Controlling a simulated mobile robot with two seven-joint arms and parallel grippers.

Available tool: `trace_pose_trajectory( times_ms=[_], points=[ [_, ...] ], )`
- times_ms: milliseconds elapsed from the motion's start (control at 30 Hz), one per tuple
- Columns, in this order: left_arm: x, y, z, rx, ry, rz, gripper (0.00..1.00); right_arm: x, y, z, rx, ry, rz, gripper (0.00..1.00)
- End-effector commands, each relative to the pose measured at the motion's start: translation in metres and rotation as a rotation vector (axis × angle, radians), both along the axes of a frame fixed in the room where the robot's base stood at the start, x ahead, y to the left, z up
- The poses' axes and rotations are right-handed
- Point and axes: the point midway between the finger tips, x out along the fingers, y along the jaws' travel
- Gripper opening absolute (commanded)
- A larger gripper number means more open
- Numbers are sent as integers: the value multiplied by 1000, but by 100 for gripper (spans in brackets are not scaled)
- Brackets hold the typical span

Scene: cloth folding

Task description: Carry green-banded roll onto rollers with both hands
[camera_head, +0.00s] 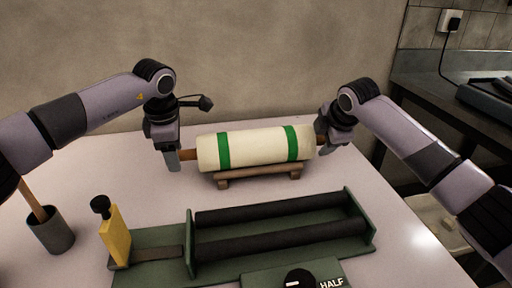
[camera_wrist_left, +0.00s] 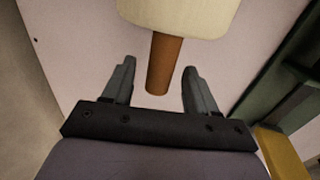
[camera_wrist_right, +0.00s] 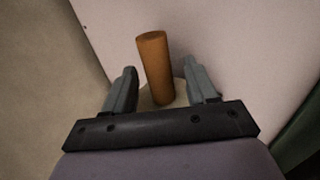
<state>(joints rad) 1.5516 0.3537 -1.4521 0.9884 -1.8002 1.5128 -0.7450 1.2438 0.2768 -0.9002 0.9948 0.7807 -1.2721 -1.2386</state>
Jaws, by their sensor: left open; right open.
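The cream roll with two green bands (camera_head: 256,147) lies on a low wooden cradle (camera_head: 258,176) near the back of the table. A brown rod end sticks out on each side of it. My left gripper (camera_head: 174,162) is open at the left rod end, and in the left wrist view that rod end (camera_wrist_left: 164,66) sits between its spread fingers. My right gripper (camera_head: 324,141) is open at the other end, with the right rod end (camera_wrist_right: 156,68) between its fingers. The green machine with two dark rollers (camera_head: 280,228) stands in front of the roll.
A grey cup (camera_head: 50,230) holding a stick stands at the far left. A wall is behind the table.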

Motion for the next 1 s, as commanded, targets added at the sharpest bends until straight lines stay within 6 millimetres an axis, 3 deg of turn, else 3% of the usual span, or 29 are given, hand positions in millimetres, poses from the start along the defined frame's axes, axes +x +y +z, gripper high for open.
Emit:
trace_pose_trajectory(
  times_ms=[200, 567, 733, 1000],
  points=[
    [2, 1, -13, 1, 0, -1, 58, 7, 2, -10, 0, 0, 0, 57],
    [3, 0, -15, 2, -1, -2, 58, 8, 2, -12, 0, -1, 0, 57],
    [3, 0, -15, 0, -1, -1, 3, 8, 2, -12, 0, -1, 0, 2],
    [3, 0, -13, 0, -2, -1, 0, 9, 2, -10, 2, -4, 1, 0]
  ],
)
